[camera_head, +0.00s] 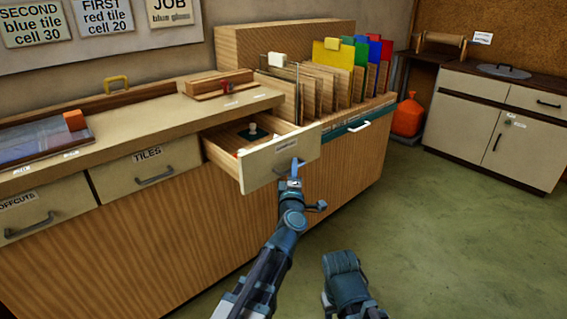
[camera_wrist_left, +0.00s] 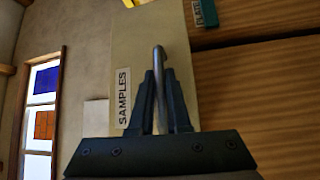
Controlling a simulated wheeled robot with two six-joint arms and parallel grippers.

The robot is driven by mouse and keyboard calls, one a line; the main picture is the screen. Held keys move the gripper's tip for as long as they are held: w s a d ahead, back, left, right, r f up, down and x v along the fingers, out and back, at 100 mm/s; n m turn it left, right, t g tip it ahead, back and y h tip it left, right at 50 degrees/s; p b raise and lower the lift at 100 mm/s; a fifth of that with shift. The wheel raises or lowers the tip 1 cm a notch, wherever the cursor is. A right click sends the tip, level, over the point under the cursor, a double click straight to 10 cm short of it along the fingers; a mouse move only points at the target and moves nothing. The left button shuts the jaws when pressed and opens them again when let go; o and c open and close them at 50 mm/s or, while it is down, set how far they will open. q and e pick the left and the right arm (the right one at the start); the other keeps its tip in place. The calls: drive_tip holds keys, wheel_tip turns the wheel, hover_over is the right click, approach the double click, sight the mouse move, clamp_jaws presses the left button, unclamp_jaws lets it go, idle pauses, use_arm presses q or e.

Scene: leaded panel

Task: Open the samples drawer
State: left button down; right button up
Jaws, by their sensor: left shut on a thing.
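The samples drawer (camera_head: 262,164) is pulled out of the long bench, with its inside showing from above. In the left wrist view the drawer front (camera_wrist_left: 140,50) carries a label reading SAMPLES (camera_wrist_left: 123,97). My left gripper (camera_head: 293,172) is at the drawer front, and in the left wrist view (camera_wrist_left: 161,95) its fingers are shut on the drawer's metal handle (camera_wrist_left: 159,62). My other arm shows at the bottom of the head view, but its gripper fingers cannot be made out.
The closed TILES drawer (camera_head: 146,169) and OFFCUTS drawer (camera_head: 40,213) are to the left. A rack of coloured sheets (camera_head: 333,55) stands behind to the right. The green floor at right is clear.

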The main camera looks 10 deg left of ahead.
use_arm(q)
drive_tip(key=shift+s+d, duration=0.6)
drive_tip(key=shift+d, duration=0.2)
drive_tip(key=c, duration=1.2)
unclamp_jaws()
drive_tip(key=shift+o, duration=0.2)
drive_tip(key=s+f+b, duration=0.1)
drive_tip(key=s, duration=0.6)
drive_tip(key=shift+s+d, duration=0.2)
drive_tip(key=shift+d, duration=0.2)
